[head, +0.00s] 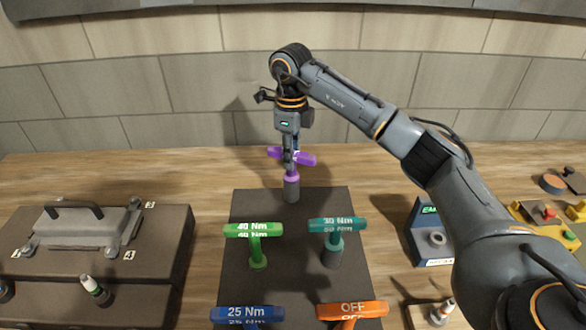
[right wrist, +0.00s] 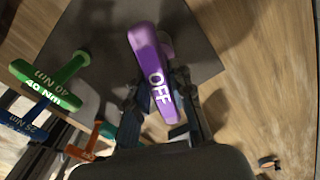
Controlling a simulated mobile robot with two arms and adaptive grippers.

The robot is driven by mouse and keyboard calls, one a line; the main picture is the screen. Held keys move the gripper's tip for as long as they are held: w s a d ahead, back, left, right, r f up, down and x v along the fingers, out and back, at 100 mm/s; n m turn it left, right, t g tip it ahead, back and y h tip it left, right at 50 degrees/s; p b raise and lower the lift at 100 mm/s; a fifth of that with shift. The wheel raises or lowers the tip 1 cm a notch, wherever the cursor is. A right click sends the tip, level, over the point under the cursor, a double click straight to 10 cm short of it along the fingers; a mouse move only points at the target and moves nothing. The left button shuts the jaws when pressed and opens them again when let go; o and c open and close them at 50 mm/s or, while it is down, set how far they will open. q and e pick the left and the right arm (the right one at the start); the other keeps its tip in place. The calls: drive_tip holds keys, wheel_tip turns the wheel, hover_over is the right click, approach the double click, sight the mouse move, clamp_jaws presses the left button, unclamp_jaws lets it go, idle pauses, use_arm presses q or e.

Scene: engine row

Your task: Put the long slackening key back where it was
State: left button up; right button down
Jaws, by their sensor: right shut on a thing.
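A purple key marked OFF (head: 303,159) has a T-shaped handle, a purple collar and a grey socket end. It is upright at the far end of the dark board (head: 298,225). My right gripper (head: 289,158) points down from above and is shut on it. In the right wrist view the purple key (right wrist: 153,75) lies between the fingers (right wrist: 163,95). Whether its lower end touches the board I cannot tell. An orange key also marked OFF (head: 352,310) is at the board's near right. My left gripper is not in view.
On the board stand a green 40 Nm key (head: 254,231), a teal 30 Nm key (head: 338,225) and a blue 25 Nm key (head: 247,314). A dark engine block (head: 165,240) is left; a blue device (head: 427,235) is right. Bare wood lies behind the board.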

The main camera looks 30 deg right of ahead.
sight(292, 176)
wheel_tip(292, 176, down, 3)
drive_tip(key=shift+f+p, duration=0.15)
drive_tip(key=shift+p, duration=0.4)
drive_tip(key=shift+f, duration=0.3)
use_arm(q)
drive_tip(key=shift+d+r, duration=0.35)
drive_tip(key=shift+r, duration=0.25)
use_arm(e)
drive_tip(key=shift+f, duration=0.1)
drive_tip(key=shift+f, duration=0.15)
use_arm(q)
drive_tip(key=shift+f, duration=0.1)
use_arm(e)
drive_tip(key=c, duration=1.2)
unclamp_jaws()
drive_tip(key=shift+o, duration=0.2)
